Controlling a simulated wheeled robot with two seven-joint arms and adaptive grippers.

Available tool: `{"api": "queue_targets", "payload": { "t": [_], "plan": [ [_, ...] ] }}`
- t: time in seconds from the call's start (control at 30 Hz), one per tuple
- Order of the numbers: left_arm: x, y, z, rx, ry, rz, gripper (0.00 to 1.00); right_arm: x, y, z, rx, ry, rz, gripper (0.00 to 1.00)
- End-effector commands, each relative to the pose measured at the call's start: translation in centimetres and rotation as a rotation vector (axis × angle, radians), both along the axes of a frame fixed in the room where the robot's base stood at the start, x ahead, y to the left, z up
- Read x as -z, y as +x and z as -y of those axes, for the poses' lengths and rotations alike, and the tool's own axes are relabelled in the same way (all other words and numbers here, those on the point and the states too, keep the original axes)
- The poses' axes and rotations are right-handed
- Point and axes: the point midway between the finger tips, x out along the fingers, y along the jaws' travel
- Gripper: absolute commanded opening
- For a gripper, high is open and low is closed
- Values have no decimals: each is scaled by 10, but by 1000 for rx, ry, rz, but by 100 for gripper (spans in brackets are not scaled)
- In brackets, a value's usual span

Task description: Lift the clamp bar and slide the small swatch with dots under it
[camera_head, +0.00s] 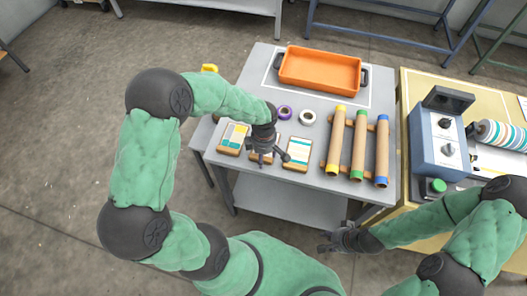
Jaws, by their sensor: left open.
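My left gripper (266,157) is open and hangs low over the middle one of three small blocks (258,159) on the grey table. It hides most of that block; I cannot tell whether it touches it. The left block (234,137) shows a white, yellow and teal face. The right block (299,151) shows a white and teal face. Dots cannot be made out on any of them. No clamp bar can be told for sure. My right gripper (326,242) is off the table's front edge, empty as far as I see; its jaws are too small to judge.
An orange tray (320,89) stands at the back of the grey table (246,90). A purple ring (285,113) and a white ring (308,117) lie before it. Several tubes (359,148) rest on a rack to the right. A blue-grey machine (437,150) and striped roll (497,134) stand on a yellow table.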

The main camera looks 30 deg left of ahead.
Motion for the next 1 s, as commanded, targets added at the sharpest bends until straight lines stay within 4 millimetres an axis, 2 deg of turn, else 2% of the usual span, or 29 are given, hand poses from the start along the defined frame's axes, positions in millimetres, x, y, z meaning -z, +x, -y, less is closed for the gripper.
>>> {"api": "queue_targets", "payload": {
  "t": [0.1,0.13,0.33,0.77,1.0],
  "plan": [
    [-1,0,0,0,0,1,61,-1,0,0,0,0,0,40],
    [-1,0,0,0,0,1,58,-1,0,0,0,0,0,40],
    [-1,0,0,0,0,0,2,-1,0,0,0,0,0,40],
    [-3,0,0,0,0,1,0,-2,0,0,0,0,0,40],
    [-25,0,0,0,0,1,0,-10,0,0,0,0,0,40]
  ]
}}
